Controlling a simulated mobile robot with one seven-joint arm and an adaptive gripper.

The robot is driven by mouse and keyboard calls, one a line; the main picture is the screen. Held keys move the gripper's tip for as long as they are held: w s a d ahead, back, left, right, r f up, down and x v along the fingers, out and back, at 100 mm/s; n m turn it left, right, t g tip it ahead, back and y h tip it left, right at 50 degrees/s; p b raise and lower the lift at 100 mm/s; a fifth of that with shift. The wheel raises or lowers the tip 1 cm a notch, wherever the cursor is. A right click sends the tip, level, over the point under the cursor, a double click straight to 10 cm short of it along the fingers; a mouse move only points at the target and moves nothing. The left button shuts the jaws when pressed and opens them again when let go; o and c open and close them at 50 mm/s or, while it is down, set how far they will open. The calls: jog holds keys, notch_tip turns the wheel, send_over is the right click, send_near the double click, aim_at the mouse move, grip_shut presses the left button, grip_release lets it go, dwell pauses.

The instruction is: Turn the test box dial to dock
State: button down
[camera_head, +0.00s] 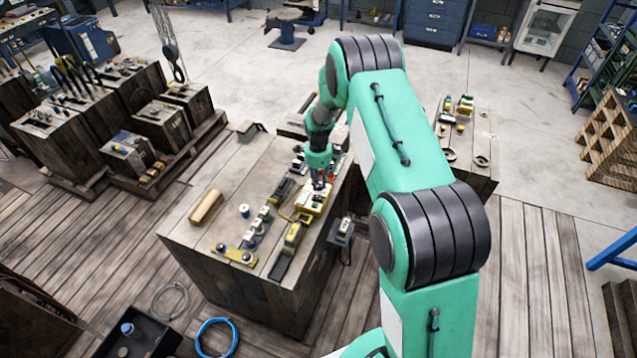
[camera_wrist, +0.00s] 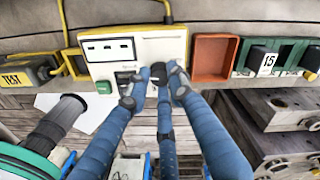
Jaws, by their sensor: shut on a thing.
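The test box (camera_wrist: 160,48) is a white and yellow box in the upper middle of the wrist view, with a row of small dark windows and a green button. In the head view the yellow-white box (camera_head: 314,196) lies on the wooden block. My gripper (camera_wrist: 156,82), with blue-grey fingers, is closed at the lower part of the box face, and shows in the head view (camera_head: 319,184) over the box. The fingertips are shut around the dial, which they mostly hide. Its pointer and the dock mark cannot be read.
In the wrist view, a yellow TEST label (camera_wrist: 14,80) is at the left, and an orange open box (camera_wrist: 214,58) and a green panel marked 15 (camera_wrist: 243,65) are at the right. A yellow cable (camera_wrist: 167,10) leaves the box top. Small fittings crowd the wooden block (camera_head: 215,260).

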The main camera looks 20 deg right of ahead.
aim_at(318, 184)
jog(key=shift+m, duration=0.6)
jog(key=c, duration=1.5)
grip_release()
jog(key=shift+c, duration=0.2)
jog(key=shift+r, duration=0.1)
notch_tip(318, 184, up, 12)
jog(key=shift+w, duration=0.2)
